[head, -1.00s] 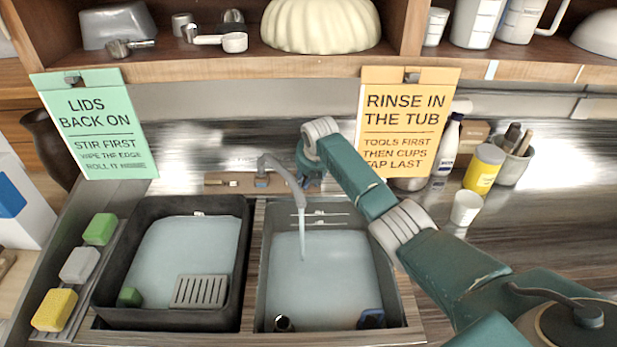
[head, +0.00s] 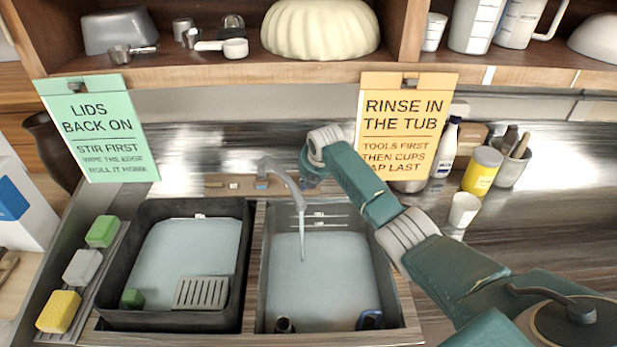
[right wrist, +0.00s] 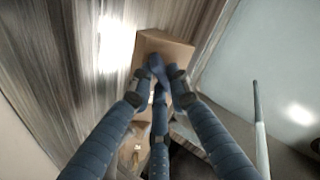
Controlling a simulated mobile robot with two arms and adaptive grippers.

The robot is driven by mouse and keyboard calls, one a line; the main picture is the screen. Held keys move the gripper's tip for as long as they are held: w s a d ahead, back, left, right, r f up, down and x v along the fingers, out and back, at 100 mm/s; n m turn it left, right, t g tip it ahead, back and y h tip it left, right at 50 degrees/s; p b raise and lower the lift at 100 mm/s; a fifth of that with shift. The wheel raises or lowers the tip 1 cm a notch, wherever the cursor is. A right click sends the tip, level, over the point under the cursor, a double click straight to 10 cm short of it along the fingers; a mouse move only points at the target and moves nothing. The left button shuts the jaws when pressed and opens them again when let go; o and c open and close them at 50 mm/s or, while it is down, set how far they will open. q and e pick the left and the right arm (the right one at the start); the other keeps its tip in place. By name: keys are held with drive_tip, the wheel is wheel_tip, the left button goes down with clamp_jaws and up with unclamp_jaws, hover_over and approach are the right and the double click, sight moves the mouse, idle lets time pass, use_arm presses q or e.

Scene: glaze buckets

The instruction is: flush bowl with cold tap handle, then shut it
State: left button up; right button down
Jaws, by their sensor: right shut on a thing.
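The grey tap (head: 284,176) stands behind the two basins, its spout over the right-hand bowl (head: 262,290). A thin stream of water (head: 302,235) runs from the spout into pale water in that bowl. My right gripper (head: 311,180) is at the right side of the tap's base, mostly hidden by its own wrist. In the right wrist view its dark blue fingers (right wrist: 163,78) are closed together over a brown block (right wrist: 166,44). They are shut on what appears to be the cold tap handle, which the fingers hide. My left gripper is not in view.
The left, dark basin (head: 110,290) holds water, a grey slotted piece and a green block. A white cup (head: 464,209) stands right of my arm. Signs hang above.

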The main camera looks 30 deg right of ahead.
drive_tip(key=m+t+p, duration=0.1)
drive_tip(key=m, duration=0.3)
drive_tip(key=shift+s+d+p, duration=0.1)
drive_tip(key=shift+s+p, duration=0.05)
drive_tip(key=shift+p, duration=0.15)
drive_tip(key=shift+s+f+m+t+p, duration=0.15)
drive_tip(key=shift+m+t+p, duration=0.35)
drive_tip(key=shift+m, duration=1.6)
drive_tip(key=c, duration=1.6)
unclamp_jaws()
drive_tip(key=shift+c, duration=0.2)
